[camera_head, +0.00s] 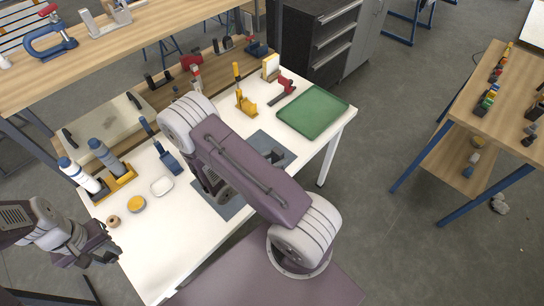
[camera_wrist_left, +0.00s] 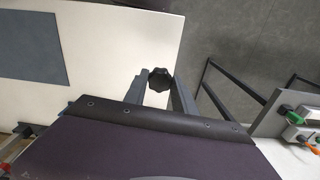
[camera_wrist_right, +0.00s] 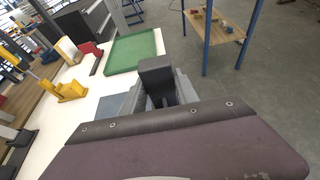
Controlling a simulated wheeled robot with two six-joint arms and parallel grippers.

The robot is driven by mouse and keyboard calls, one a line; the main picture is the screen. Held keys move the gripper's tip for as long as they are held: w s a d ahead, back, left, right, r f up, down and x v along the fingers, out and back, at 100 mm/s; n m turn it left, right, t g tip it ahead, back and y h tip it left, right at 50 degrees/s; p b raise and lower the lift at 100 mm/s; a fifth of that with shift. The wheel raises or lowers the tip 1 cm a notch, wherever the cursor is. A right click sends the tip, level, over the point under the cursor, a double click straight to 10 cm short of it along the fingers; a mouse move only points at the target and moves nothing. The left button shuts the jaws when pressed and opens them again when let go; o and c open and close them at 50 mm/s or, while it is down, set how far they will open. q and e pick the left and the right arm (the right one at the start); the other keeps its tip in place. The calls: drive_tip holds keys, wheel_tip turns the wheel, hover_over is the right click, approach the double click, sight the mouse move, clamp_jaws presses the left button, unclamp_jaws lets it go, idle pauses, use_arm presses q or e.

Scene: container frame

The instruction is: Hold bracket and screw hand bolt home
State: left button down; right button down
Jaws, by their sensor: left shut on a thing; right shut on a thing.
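My left gripper (camera_head: 101,250) is at the lower left, beside the white table's near-left edge. In the left wrist view it (camera_wrist_left: 158,84) is shut on a black star-shaped hand bolt (camera_wrist_left: 158,79); only the knob shows. My right gripper (camera_wrist_right: 165,95) is shut on a dark block-like part, which looks like the bracket (camera_wrist_right: 155,72). In the head view my right arm covers most of this gripper and the table under it; dark parts show over the grey mat (camera_head: 262,138). The two held parts are well apart.

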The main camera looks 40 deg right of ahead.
drive_tip(key=c, duration=1.8)
unclamp_jaws()
clamp_jaws()
drive_tip(key=shift+w+a, duration=0.25)
drive_tip(key=shift+a, duration=0.05)
drive_tip(key=w+a+r+n+t+y, duration=0.1)
drive_tip(key=w+a+n+t, duration=0.1)
drive_tip(key=a, duration=0.6)
drive_tip(key=w+a+r+n+t+y+b, duration=0.1)
drive_tip(key=a+n+t, duration=0.3)
drive_tip(key=a, duration=0.4)
drive_tip(key=shift+w+a+n+t+y, duration=0.3)
drive_tip(key=shift+w+t+y, duration=0.1)
drive_tip(key=shift+w+t, duration=0.4)
